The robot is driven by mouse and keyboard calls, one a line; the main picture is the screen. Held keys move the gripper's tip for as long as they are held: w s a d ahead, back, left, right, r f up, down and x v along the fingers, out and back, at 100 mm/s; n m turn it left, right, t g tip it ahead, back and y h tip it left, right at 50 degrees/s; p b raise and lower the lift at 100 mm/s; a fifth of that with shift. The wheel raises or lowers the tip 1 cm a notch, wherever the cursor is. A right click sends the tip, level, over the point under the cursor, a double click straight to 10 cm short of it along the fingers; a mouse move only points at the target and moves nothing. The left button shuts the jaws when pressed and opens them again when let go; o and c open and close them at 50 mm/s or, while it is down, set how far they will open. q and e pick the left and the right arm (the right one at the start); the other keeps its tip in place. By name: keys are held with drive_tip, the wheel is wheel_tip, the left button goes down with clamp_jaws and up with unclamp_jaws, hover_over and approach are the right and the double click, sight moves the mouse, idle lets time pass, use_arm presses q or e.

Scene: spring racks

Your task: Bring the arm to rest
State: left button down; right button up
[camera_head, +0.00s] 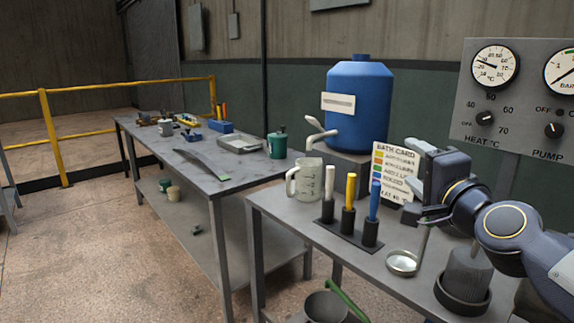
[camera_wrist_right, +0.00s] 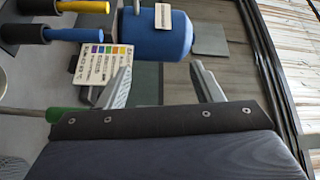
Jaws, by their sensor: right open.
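My right gripper (camera_head: 413,182) is above the right side of the near bench, its fingers pointing left. In the right wrist view its two fingers (camera_wrist_right: 165,78) stand wide apart with nothing between them. The jaws are open and empty. My right arm comes in from the right edge and is bent at the wrist. The bath card (camera_head: 394,172) stands just behind the fingers; the card also shows in the wrist view (camera_wrist_right: 103,64). My left gripper is not in view.
Near bench (camera_head: 290,215): a clear measuring jug (camera_head: 308,180), a rack with white, yellow and blue handles (camera_head: 347,232), a small metal ladle (camera_head: 403,263) below the gripper, and a grey cylinder (camera_head: 467,270) under my arm. A blue tank (camera_head: 360,105) and gauge panel (camera_head: 510,95) stand behind.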

drive_tip(key=s+a+f+n+g, duration=0.1)
drive_tip(key=s+f+n+g, duration=0.5)
drive_tip(key=s+f, duration=0.9)
drive_tip(key=s+a+f+n+g, duration=0.1)
drive_tip(key=s+f+n+g, duration=0.55)
drive_tip(key=s+f, duration=0.85)
wheel_tip(320, 180, up, 17)
drive_tip(key=w+p, duration=0.2)
drive_tip(key=p, duration=1.7)
drive_tip(key=shift+y, duration=0.4)
drive_tip(key=shift+w, duration=0.1)
